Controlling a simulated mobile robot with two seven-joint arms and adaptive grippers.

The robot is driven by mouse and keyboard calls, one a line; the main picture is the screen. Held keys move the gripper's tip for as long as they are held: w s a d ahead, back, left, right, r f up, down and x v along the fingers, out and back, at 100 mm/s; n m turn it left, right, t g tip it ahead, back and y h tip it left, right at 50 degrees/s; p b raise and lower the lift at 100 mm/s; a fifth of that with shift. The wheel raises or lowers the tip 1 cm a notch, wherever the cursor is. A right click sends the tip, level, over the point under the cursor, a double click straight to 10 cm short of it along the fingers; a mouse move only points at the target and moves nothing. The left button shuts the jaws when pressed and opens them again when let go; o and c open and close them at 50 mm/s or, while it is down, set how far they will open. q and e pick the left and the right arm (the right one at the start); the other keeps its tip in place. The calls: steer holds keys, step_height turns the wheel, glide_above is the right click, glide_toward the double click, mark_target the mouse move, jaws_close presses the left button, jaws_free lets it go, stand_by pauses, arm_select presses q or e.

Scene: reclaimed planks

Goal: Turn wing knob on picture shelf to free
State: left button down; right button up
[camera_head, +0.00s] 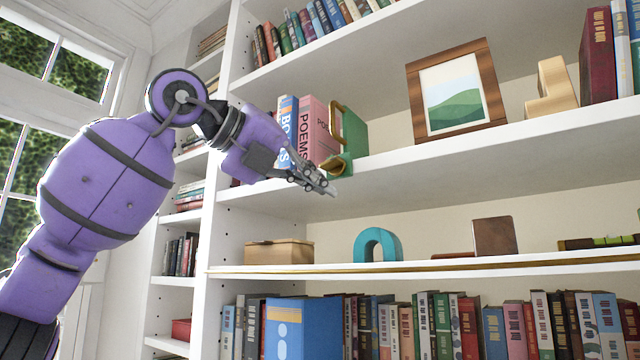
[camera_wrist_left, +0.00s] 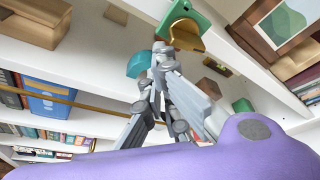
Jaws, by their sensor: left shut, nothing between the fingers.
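The picture shelf (camera_head: 540,133) holds a framed landscape picture (camera_head: 455,90). At the shelf's front edge is a green bracket (camera_head: 353,132) with a brass wing knob (camera_head: 333,164). In the left wrist view the green plate (camera_wrist_left: 203,20) and the wing knob (camera_wrist_left: 181,32) show at the top, with the knob partly behind my fingertips. My left gripper (camera_head: 326,189) is shut and empty, just below the knob in the head view. In the left wrist view its fingertips (camera_wrist_left: 162,56) overlap the knob's lower edge; I cannot tell whether they touch. My right gripper is out of view.
Books (camera_head: 305,130) stand left of the bracket, and a wooden block (camera_head: 551,90) stands right of the picture. The shelf below holds a box (camera_head: 279,252), a teal arch (camera_head: 378,246) and a brown block (camera_head: 495,236). A brass rail (camera_head: 440,266) runs along that shelf's front.

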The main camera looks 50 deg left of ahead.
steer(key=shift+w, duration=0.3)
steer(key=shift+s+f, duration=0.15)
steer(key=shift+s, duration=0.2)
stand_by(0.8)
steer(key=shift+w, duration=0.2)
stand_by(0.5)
